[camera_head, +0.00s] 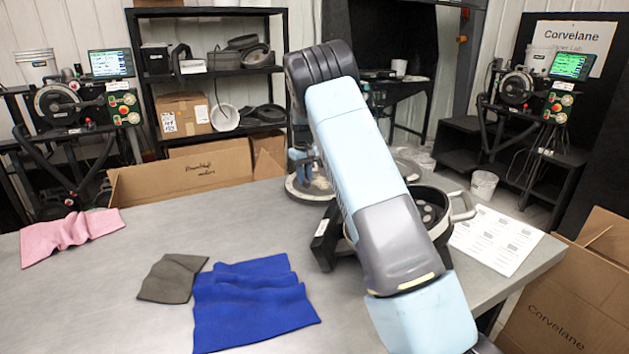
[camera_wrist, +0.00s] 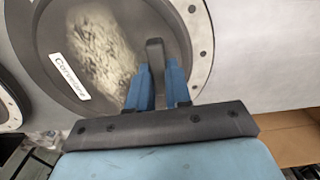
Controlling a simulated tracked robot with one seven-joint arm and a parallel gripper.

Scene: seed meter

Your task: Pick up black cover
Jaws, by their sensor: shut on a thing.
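A black pot with a handle (camera_head: 462,207) stands right of my arm, partly hidden. Printed sheets (camera_head: 497,240) lie at the right. Blue (camera_head: 250,305), grey (camera_head: 172,277) and pink (camera_head: 70,235) cloths lie on the left table. Cardboard boxes (camera_head: 185,175) stand behind.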

